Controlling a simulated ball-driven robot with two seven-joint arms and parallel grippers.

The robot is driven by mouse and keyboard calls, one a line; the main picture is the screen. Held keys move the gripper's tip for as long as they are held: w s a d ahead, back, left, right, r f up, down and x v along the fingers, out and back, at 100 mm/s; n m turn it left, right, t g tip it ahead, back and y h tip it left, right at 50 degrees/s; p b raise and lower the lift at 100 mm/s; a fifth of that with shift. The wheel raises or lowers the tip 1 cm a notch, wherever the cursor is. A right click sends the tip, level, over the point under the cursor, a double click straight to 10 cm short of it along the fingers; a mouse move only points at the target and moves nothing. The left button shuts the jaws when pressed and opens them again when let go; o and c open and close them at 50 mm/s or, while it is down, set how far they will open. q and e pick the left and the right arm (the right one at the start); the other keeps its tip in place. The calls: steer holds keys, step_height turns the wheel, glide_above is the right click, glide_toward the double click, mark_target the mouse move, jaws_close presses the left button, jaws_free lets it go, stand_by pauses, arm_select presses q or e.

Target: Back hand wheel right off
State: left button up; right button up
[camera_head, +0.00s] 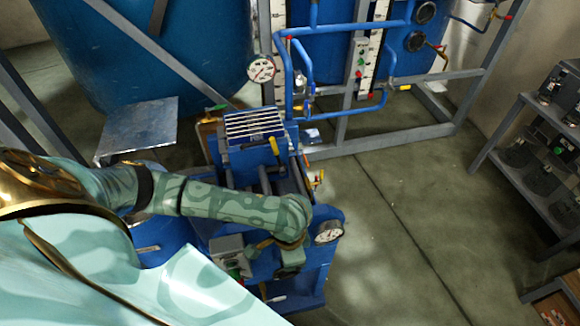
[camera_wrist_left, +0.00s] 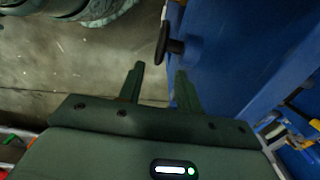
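A dark hand wheel (camera_wrist_left: 162,42) on a short stem sticks out of the side of a blue machine body (camera_wrist_left: 215,50). The left wrist view shows it nearly edge-on. My left gripper (camera_wrist_left: 160,70) is open, and nothing is held between its two green fingers. The wheel appears just beyond the fingertips, in line with the gap between them; I cannot tell the exact distance. In the head view my left arm reaches over the blue machine (camera_head: 318,275), and its fingers and this wheel are hidden. My right gripper is in neither view.
A pressure gauge (camera_head: 329,232) sits on the machine, right of my left wrist. A grey box (camera_head: 230,256) is left of it. Blue pipes and a grey frame (camera_head: 400,140) stand behind. A dark shelf (camera_head: 530,160) is at the right. The floor (camera_head: 410,230) between is clear.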

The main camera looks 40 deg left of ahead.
mark_target(287, 273)
arm_select(q)
step_height(287, 273, down, 10)
steer(key=b, duration=0.4)
steer(key=shift+w+a+f, duration=0.1)
steer(key=shift+f, duration=0.1)
jaws_close()
